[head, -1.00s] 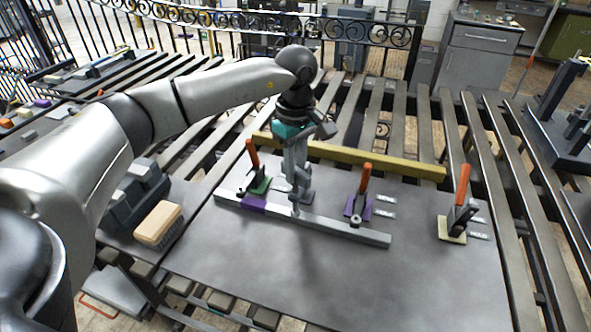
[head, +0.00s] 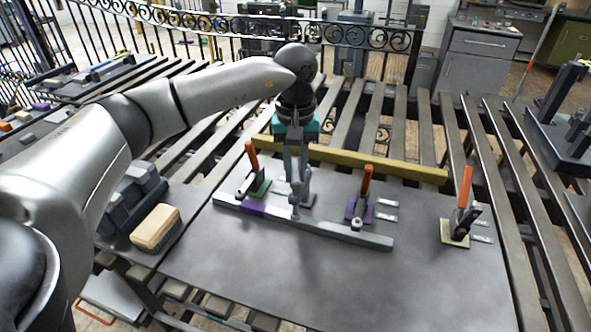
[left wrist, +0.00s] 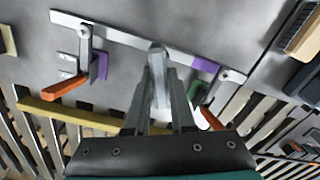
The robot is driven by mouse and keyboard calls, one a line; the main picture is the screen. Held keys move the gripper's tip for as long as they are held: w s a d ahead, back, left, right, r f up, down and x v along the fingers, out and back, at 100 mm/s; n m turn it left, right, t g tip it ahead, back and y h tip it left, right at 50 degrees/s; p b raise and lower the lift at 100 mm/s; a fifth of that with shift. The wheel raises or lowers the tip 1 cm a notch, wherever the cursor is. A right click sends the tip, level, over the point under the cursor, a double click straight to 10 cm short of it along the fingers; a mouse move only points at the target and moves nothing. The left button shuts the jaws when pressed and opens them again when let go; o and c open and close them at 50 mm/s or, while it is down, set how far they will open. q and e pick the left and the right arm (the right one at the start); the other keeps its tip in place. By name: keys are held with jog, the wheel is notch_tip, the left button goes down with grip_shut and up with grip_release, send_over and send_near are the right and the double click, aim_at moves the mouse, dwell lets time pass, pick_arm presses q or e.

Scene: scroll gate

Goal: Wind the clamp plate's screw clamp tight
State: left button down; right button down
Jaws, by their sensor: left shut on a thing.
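The grey clamp plate (head: 270,262) lies flat across the slatted bench. A long grey bar (head: 335,230) with a purple section lies on it. My left gripper (head: 296,196) points down over the middle of the bar, shut on a small part of the screw clamp, which the fingers mostly hide. In the left wrist view, the fingers (left wrist: 158,62) come together beside the bar (left wrist: 125,36). Orange-handled toggle clamps stand on a green base (head: 260,186), a purple base (head: 366,213) and a cream base (head: 453,231). My right gripper is not in view.
A yellow bar (head: 378,168) lies behind the clamps. A wooden-backed brush (head: 156,227) and a dark block (head: 133,197) are at the left. Small white labels (head: 387,203) lie beside the clamps. The plate's front is clear.

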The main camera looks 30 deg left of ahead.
aim_at(296, 170)
pick_arm(q)
jog(key=shift+w+r, duration=0.15)
jog(key=shift+r, duration=0.1)
jog(key=c, duration=1.1)
grip_release()
jog(key=o, duration=0.3)
jog(key=shift+f, duration=0.15)
jog(key=shift+o, duration=0.2)
notch_tip(296, 170, up, 15)
jog(key=p, duration=0.1)
